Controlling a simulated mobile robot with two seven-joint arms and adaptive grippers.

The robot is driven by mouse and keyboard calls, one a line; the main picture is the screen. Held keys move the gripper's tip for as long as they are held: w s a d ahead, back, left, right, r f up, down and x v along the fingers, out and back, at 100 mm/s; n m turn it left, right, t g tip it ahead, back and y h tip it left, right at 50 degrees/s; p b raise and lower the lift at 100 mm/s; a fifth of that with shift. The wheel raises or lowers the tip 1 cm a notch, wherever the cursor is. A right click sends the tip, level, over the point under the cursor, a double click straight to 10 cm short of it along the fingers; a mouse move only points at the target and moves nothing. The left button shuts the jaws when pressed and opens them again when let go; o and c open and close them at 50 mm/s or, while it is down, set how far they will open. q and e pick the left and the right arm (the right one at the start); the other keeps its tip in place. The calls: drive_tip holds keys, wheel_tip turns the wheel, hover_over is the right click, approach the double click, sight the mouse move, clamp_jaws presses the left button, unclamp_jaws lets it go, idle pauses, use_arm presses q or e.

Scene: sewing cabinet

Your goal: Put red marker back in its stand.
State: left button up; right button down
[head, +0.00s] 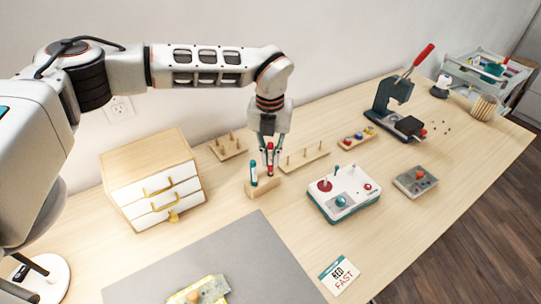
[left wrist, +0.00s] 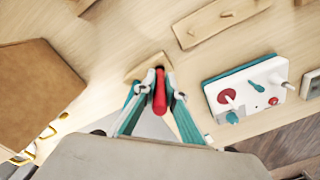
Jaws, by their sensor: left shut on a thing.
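My left gripper (head: 269,150) points down over the small wooden stand (head: 262,188) and is shut on the red marker (head: 270,160). The marker is upright, its lower end at the right part of the stand; I cannot tell whether it is in a hole or just above. A teal marker (head: 254,174) stands upright in the left part of the stand. In the left wrist view the red marker (left wrist: 160,92) is between the fingertips, with part of the stand (left wrist: 140,66) beyond it. My right gripper is not in view.
A small drawer cabinet (head: 152,178) stands left of the stand. Peg boards (head: 303,159) are behind and to the right. A white-and-teal control box (head: 342,194) is on the right. A card reading RED FAST (head: 339,275) and a grey mat (head: 235,255) lie in front.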

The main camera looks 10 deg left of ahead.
sight(271, 143)
use_arm(q)
drive_tip(key=shift+f, duration=1.45)
idle(3.0)
drive_tip(key=o, duration=0.8)
drive_tip(key=shift+o, duration=0.2)
wheel_tip(271, 143, up, 12)
idle(0.4)
